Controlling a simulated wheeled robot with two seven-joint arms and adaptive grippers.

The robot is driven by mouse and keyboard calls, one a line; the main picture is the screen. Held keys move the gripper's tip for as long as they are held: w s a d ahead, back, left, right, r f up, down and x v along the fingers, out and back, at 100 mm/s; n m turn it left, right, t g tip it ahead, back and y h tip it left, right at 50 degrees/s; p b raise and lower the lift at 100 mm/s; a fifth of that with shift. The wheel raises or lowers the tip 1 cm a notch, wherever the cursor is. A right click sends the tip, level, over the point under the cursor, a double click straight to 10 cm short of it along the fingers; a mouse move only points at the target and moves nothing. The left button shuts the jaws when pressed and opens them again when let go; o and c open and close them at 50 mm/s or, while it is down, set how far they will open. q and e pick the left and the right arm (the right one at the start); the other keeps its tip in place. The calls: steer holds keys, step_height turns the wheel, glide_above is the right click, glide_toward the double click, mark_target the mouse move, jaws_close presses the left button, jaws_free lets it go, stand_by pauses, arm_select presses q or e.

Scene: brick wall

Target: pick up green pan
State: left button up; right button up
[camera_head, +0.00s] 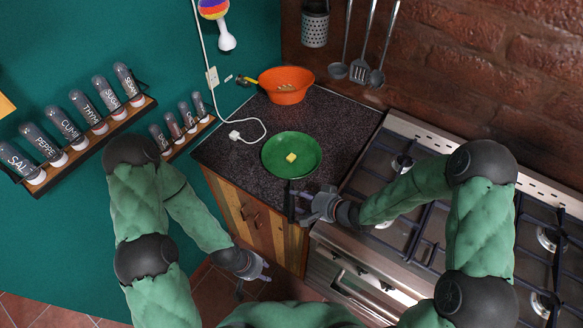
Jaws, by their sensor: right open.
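The green pan (302,147) sits on the dark speckled counter with a small yellow block (291,157), perhaps butter, in it. Its dark handle (291,197) points toward the counter's front edge. My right gripper (303,207) is open, coming from the right, with its fingers close beside the handle. I cannot tell whether they touch it or lie around it. My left gripper (255,281) is low in front of the wooden cabinet, apart from the pan; its fingers look spread and empty.
An orange bowl (286,91) stands behind the pan on the counter (345,122). The gas stove (412,232) adjoins on the right. A white cable (248,138) lies left of the pan. Spice racks (90,140) hang on the left wall. Utensils (361,70) hang on the brick wall.

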mark_target(292, 196)
steer(key=x, duration=0.4)
steer(key=shift+w+a+f+b, duration=0.2)
steer(key=shift+a+b, duration=0.1)
steer(key=shift+b, duration=0.1)
steer(key=shift+s, duration=0.1)
jaws_close()
steer(key=shift+r, duration=0.15)
